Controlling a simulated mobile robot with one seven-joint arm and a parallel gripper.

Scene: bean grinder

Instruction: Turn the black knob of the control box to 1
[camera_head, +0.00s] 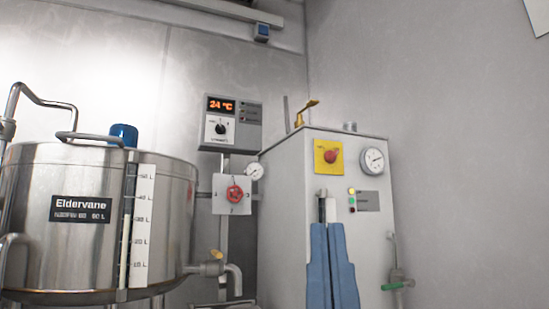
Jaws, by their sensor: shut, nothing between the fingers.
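The black knob (220,129) sits on a white dial plate below the display. The dial marks are too small to read, and I cannot tell which mark the knob points to. My gripper (326,198) is at the lower centre right, in front of the grey cabinet, with its blue body below it. It is shut and empty. It is below and right of the knob, apart from it.
A steel tank (90,245) marked Eldervane fills the left. The grey cabinet (283,215) carries a red button (330,156) on yellow and a gauge (373,161).

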